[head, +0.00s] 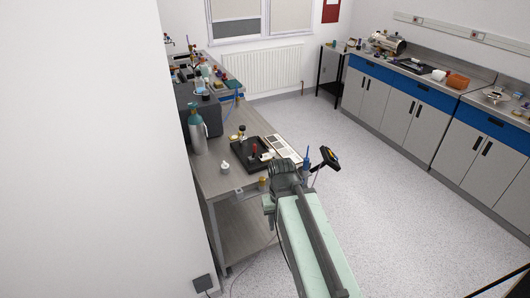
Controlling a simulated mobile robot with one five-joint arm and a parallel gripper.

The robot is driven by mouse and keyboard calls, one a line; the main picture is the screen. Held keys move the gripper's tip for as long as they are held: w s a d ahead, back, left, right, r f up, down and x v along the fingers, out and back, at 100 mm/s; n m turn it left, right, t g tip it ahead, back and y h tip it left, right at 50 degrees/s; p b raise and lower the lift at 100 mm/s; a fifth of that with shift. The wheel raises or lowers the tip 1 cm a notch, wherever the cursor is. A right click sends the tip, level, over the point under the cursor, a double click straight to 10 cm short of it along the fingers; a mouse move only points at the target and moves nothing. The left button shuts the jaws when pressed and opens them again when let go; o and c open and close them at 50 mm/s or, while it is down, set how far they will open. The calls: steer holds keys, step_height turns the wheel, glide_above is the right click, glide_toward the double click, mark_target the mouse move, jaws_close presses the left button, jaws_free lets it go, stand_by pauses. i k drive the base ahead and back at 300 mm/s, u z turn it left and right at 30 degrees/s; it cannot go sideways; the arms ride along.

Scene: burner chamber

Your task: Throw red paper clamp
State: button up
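I cannot make out the red paper clamp for certain. A small red item (254,149) stands on a black tray (241,149) on the steel bench at the left, too small to identify. My mint-green arm reaches up from the bottom to the bench's right edge. A dark part at its far end, seemingly my gripper (325,161), is over the floor just right of the bench, apart from the red item. Its fingers are too small to tell open from shut, and I see nothing clearly held.
The steel bench (212,182) holds a teal gas cylinder (197,132), a small white bottle (224,167) and several small items. Cabinets with a blue band (402,82) line the right wall. A black side table (330,67) stands at the back. The speckled floor (395,175) between is clear.

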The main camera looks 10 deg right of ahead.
mark_target(254, 146)
steer(key=z, duration=0.6)
steer(key=i, duration=1.05)
steer(key=u, duration=2.3)
